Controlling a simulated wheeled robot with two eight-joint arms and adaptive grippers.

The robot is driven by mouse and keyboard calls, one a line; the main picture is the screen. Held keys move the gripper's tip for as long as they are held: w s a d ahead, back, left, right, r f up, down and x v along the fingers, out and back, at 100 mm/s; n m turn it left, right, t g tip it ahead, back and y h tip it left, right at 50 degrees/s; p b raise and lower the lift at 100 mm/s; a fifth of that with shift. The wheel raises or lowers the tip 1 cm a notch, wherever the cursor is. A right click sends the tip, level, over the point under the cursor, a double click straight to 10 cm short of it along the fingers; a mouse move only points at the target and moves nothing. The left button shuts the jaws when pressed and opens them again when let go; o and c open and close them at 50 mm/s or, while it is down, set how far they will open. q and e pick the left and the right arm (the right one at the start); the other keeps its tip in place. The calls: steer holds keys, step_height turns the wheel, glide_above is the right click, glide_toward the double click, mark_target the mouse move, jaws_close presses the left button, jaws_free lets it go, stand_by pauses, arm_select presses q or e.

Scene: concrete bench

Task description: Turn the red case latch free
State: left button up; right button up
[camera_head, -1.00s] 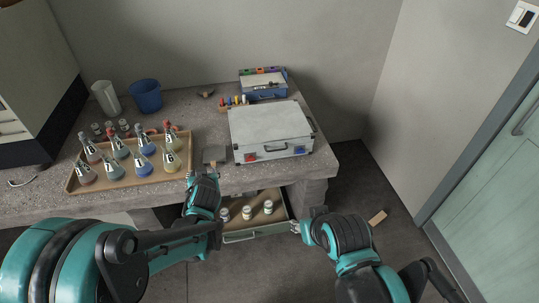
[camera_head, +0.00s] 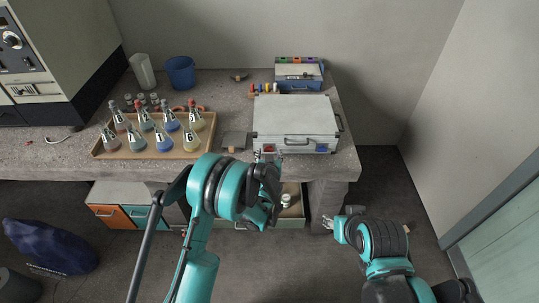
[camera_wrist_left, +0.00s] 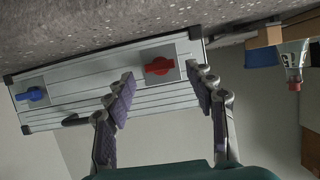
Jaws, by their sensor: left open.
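The silver-white case (camera_head: 294,115) lies closed on the bench with its front towards me. Its red latch (camera_head: 269,149) is on the left of the front face and its blue latch (camera_head: 321,148) on the right. In the left wrist view the case looks upside down; the red latch (camera_wrist_left: 158,66) lies crosswise on its plate, and the blue latch (camera_wrist_left: 34,94) is at the left. My left gripper (camera_wrist_left: 162,76) is open, its fingers on either side of the red latch, with no clear contact. My right gripper (camera_head: 327,222) is small and low, away from the case.
A wooden tray (camera_head: 100,152) of several flasks stands left of the case. A blue toolbox (camera_head: 300,73) is behind it. An open drawer (camera_head: 290,222) is under the bench, partly hidden by my left arm. A blue bucket (camera_head: 181,73) stands at the back.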

arm_select(q)
steer(key=shift+w+f, duration=0.2)
steer(key=shift+w, duration=0.3)
steer(key=c, duration=1.2)
steer(key=shift+o, duration=0.2)
steer(key=m+y, duration=0.2)
steer(key=shift+d+m, duration=0.35)
steer(key=shift+m, duration=0.05)
steer(key=m, duration=0.1)
steer(key=m+y, duration=0.2)
steer(key=shift+d+f+t, duration=0.25)
steer(key=shift+t, duration=0.05)
steer(key=m, duration=0.1)
steer(key=m+y, duration=0.1)
steer(key=m+t, duration=0.1)
steer(key=shift+d+f+m+y, duration=0.15)
steer(key=shift+f+m+y, duration=0.15)
steer(key=shift+y, duration=0.1)
steer(key=shift+f+m+t+y, duration=0.15)
steer(key=shift+m+t+y, duration=0.15)
steer(key=shift+m, duration=0.7)
steer(key=shift+f+m+t+y, duration=0.15)
steer(key=shift+m+t, duration=0.25)
steer(key=shift+m, duration=0.6)
